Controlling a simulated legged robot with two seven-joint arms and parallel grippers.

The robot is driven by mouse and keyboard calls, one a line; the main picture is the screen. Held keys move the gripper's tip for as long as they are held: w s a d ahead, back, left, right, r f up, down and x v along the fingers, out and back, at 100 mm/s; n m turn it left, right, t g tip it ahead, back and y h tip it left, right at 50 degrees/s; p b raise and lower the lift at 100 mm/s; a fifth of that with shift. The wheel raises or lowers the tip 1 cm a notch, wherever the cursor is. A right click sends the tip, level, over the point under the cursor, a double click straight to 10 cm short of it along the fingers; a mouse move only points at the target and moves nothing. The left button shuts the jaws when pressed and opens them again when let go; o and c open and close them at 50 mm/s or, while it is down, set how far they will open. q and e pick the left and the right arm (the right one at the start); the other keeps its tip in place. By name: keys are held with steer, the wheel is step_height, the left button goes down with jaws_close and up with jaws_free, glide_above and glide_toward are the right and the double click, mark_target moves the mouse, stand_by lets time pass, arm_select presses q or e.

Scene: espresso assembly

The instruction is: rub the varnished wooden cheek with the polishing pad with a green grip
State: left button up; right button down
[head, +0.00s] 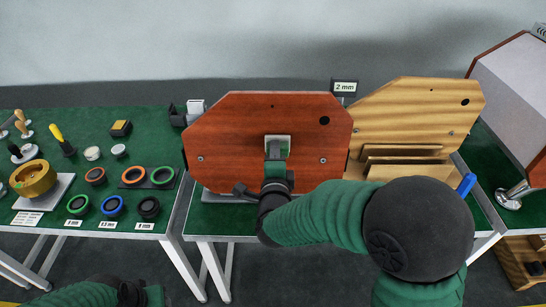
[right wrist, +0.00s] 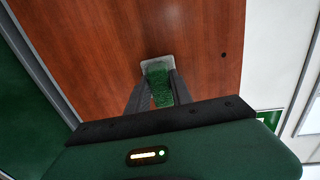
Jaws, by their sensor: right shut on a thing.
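The varnished wooden cheek (head: 230,125) is a reddish-brown panel standing upright on the middle table; it fills much of the right wrist view (right wrist: 110,40). The polishing pad (head: 285,141) is pale with a green grip, which shows in the right wrist view (right wrist: 160,88). My right gripper (head: 276,158) is shut on the green grip and holds the pad at the cheek's face, right of its middle. The pad looks flat on the wood, but I cannot tell how firmly. My left gripper (head: 130,292) is low at the bottom left edge, only partly in view.
A lighter wooden cheek (head: 400,100) stands behind to the right, with wooden pieces before it. Coloured rings (head: 112,205), a brass part (head: 35,180) and tools lie on the left table (head: 100,150). A large white-sided casing (head: 515,90) stands at the far right.

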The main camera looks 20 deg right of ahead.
steer(key=shift+d+r, duration=0.1)
steer(key=shift+r, duration=0.25)
steer(key=shift+f, duration=0.1)
steer(key=shift+w+a+b, duration=0.2)
steer(key=shift+w+a, duration=0.05)
steer(key=shift+a, duration=0.5)
steer(key=shift+w+a+b, duration=0.15)
steer(key=shift+w+a, duration=0.1)
steer(key=shift+a, duration=0.5)
steer(key=shift+w+a, duration=0.2)
steer(key=shift+a, duration=0.55)
steer(key=shift+w+a, duration=0.15)
steer(key=shift+a, duration=0.55)
